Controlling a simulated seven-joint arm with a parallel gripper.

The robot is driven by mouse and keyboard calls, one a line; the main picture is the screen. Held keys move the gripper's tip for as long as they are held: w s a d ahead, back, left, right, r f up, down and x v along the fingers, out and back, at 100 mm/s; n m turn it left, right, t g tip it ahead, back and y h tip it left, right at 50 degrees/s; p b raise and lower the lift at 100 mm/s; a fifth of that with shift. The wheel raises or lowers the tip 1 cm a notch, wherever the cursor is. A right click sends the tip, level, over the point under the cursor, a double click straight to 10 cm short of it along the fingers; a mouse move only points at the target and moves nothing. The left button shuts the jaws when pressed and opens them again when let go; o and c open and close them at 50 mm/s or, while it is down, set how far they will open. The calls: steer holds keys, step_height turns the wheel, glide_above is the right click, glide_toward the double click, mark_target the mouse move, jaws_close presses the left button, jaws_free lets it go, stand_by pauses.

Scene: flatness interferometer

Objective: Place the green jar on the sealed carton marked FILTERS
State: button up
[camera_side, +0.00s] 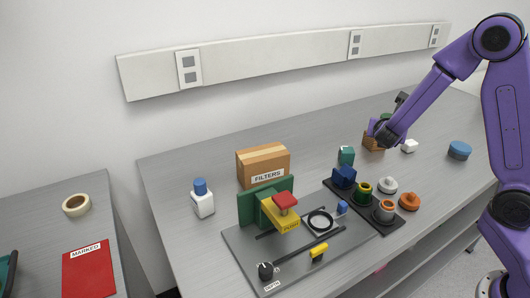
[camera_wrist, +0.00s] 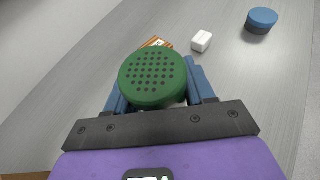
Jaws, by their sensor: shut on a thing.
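The green jar (camera_wrist: 153,78) shows in the wrist view as a round green lid dotted with dark holes. My gripper (camera_wrist: 155,92) is shut on it, with a blue finger on each side. In the side view my gripper (camera_side: 378,131) is at the back right of the bench, and only a bit of green shows behind it. Whether the jar is clear of what lies beneath cannot be told. The sealed carton marked FILTERS (camera_side: 263,165) stands at the left back of the bench, its taped top bare, well left of my gripper.
A brown box (camera_side: 373,142) is just below my gripper. A white block (camera_side: 409,146) and blue round tin (camera_side: 459,150) stand right of it. Between gripper and carton are a teal box (camera_side: 346,155) and a dark tray of parts. The interferometer (camera_side: 284,212) stands before the carton; a blue-capped bottle (camera_side: 202,198) is left.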

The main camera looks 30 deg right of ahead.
steer(key=w+a+r+n+t+y, duration=0.25)
steer(key=a+r+n+y, duration=0.2)
steer(key=a, duration=0.95)
steer(key=w+a+r+n+t+y, duration=0.1)
steer(key=a+r+n+t+y, duration=0.3)
steer(key=a, duration=1)
glide_above(261, 149)
steer(key=shift+g, duration=0.45)
steer(key=f, duration=0.8)
steer(key=shift+s+f, duration=0.3)
steer(key=shift+s, duration=0.05)
steer(key=shift+w+f, duration=0.2)
steer(key=shift+f, duration=1.6)
steer(key=shift+f, duration=0.15)
steer(key=o, duration=1.1)
